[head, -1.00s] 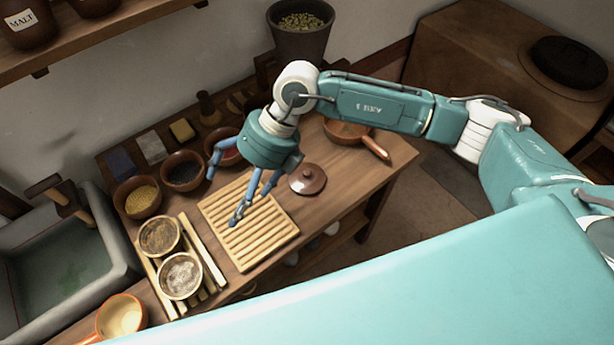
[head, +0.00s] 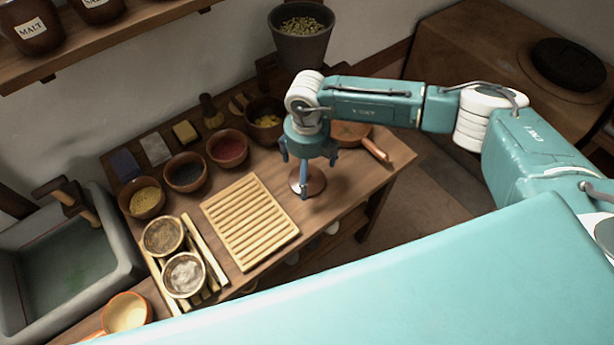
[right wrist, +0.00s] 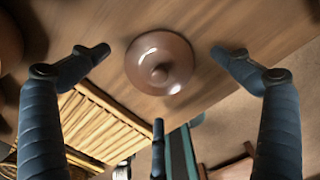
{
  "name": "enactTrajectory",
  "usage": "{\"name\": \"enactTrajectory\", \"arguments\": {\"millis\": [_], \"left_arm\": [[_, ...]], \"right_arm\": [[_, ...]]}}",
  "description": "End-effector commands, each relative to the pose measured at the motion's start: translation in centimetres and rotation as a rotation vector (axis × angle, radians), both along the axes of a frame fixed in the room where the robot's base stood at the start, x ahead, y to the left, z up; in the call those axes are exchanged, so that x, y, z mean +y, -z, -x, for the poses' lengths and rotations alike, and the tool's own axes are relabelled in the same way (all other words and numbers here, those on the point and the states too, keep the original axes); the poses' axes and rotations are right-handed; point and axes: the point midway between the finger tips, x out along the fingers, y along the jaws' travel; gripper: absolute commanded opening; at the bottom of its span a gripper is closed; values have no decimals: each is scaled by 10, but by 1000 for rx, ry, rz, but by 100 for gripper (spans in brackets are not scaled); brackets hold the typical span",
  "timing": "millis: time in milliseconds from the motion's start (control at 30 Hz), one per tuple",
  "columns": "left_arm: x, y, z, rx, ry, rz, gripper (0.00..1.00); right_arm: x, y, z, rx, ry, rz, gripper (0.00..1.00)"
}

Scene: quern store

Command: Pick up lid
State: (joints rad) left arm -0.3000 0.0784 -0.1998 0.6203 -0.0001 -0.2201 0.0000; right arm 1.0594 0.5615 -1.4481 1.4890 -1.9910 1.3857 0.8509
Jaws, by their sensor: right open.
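The lid (head: 315,182) is a round, glossy brown disc with a small knob. It lies on the wooden table, right of the slatted wooden rack, and is partly covered by my right gripper in the head view. In the right wrist view the whole lid (right wrist: 160,63) shows, knob toward the camera. My right gripper (head: 304,190) points down above the lid. Its fingers (right wrist: 160,70) are spread wide on either side of the lid and one below it in the picture, with nothing between them. My left gripper is not in view.
The slatted rack (head: 249,222) lies left of the lid. A brown pan (head: 350,134) with a handle stands close behind the gripper. A stone sink (head: 62,265) is at the left. The table's front edge is near the lid.

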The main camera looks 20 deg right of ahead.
Motion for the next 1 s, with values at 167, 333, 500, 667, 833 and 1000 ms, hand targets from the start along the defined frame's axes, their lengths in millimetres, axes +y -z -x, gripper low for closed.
{"name": "enactTrajectory", "arguments": {"millis": [167,333,500,667,833,1000], "left_arm": [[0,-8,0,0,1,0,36],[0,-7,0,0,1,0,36],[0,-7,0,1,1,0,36],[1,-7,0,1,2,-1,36],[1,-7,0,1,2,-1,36],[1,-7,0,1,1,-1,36]], "right_arm": [[0,22,-1,2,0,0,100],[0,26,-2,-1,-1,-2,100],[0,26,-2,-1,-1,-2,88],[0,26,-2,-1,-1,-2,56],[0,26,-2,-1,-1,-2,46],[0,24,-2,-1,-1,-2,46]]}}
